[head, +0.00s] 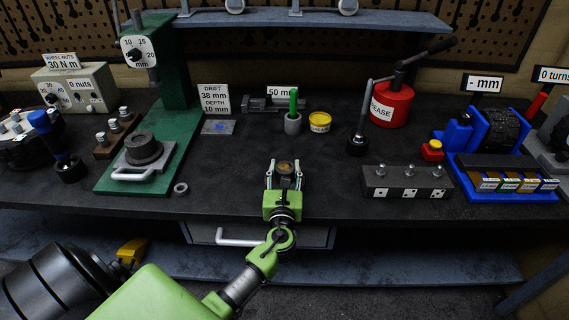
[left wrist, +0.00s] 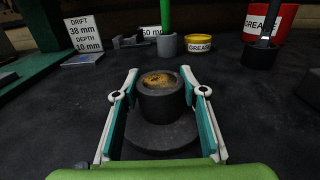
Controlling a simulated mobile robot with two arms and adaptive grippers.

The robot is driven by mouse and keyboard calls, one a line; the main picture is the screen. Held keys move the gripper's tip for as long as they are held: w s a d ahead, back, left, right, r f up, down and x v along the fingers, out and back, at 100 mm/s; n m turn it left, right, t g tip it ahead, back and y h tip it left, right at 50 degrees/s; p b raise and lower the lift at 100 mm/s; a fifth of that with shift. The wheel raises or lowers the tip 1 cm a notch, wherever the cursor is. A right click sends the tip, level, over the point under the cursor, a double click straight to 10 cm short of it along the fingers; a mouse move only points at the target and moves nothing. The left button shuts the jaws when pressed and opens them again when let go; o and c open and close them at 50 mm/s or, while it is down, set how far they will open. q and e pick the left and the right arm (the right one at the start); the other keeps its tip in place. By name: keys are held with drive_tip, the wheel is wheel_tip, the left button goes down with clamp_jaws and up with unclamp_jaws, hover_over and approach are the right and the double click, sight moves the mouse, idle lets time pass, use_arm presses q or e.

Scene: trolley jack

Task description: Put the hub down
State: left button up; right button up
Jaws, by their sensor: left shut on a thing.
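My left gripper (head: 285,168) is over the front middle of the dark workbench (head: 330,195). It is shut on the hub (left wrist: 162,106), a dark grey piece with a round upright collar and a wide flange below. Brown-yellow grease shows inside the collar's top. The fingers press on both sides of the collar, and the hub looks upright. In the head view the hub (head: 285,166) shows small between the fingers. I cannot tell whether the flange touches the bench. My right gripper is not in view.
A green press (head: 170,110) stands left, with a small ring (head: 181,188) near its base. Behind the gripper are a grey cup (head: 292,124) and a yellow grease tin (head: 320,122). A grey block with studs (head: 407,184) sits right. Bench around the gripper is clear.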

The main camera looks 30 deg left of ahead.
use_arm(q)
drive_tip(key=shift+r, duration=0.25)
drive_tip(key=o, duration=1.1)
drive_tip(key=shift+f, duration=0.35)
drive_tip(key=o, duration=0.4)
drive_tip(key=shift+s+r, duration=0.1)
drive_tip(key=shift+s, duration=0.05)
drive_tip(key=shift+r, duration=0.1)
drive_tip(key=shift+s+d, duration=0.15)
drive_tip(key=shift+d, duration=0.05)
drive_tip(key=b+v, duration=0.2)
drive_tip(key=v, duration=0.8)
drive_tip(key=shift+s+d, duration=0.15)
drive_tip(key=shift+s, duration=0.2)
drive_tip(key=shift+s+d, duration=0.2)
drive_tip(key=shift+s, duration=0.15)
